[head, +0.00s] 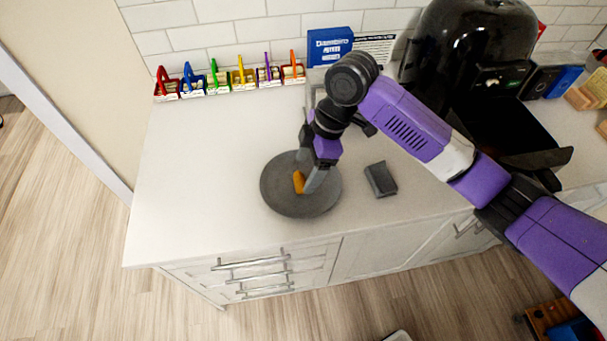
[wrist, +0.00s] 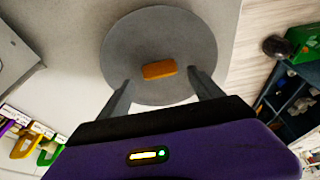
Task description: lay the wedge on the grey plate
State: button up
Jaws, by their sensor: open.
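The orange wedge (head: 299,182) lies on the round grey plate (head: 280,198), a little right of the plate's middle in the head view. In the wrist view the wedge (wrist: 159,69) shows whole on the plate (wrist: 135,40), just beyond and between my fingertips. My gripper (head: 309,182) is over the plate, pointing down, with one finger beside the wedge in the head view. In the wrist view my gripper (wrist: 158,80) has its two fingers wide apart, with a clear gap on both sides of the wedge. It is open and holds nothing.
A dark grey block (head: 381,179) lies on the counter right of the plate. Several colourful small baskets (head: 230,80) line the back wall, beside a blue box (head: 329,46). A large black appliance (head: 470,45) stands at the back right. The counter left of the plate is clear.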

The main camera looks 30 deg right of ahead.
jog(key=b+v, duration=0.1)
jog(key=v, duration=0.8)
jog(key=w+a+f+m+t+y, duration=0.15)
jog(key=a+m+t+y, duration=0.6)
jog(key=a, duration=1.45)
jog(key=s+d+f+m+t+h, duration=0.1)
jog(key=s+f+m, duration=0.1)
jog(key=s+d+f+m+t+h, duration=0.1)
jog(key=s+m+t+h, duration=0.1)
jog(key=s, duration=0.1)
jog(key=s+d+f+m+t+h, duration=0.1)
jog(key=s+f+m+t+h, duration=0.1)
jog(key=m, duration=0.1)
jog(key=shift+s+f, duration=0.35)
jog(key=shift+s, duration=0.05)
jog(key=s+d+h, duration=0.2)
jog(key=s+d, duration=0.3)
jog(key=s, duration=0.4)
jog(key=s+d+r+t+h, duration=0.1)
jog(key=s+d, duration=0.4)
jog(key=s, duration=0.4)
jog(key=s+d+r+h+b, duration=0.1)
jog(key=s+d+h, duration=0.1)
jog(key=s+d, duration=0.3)
jog(key=s, duration=0.4)
jog(key=shift+r+h, duration=0.2)
jog(key=shift+h, duration=0.15)
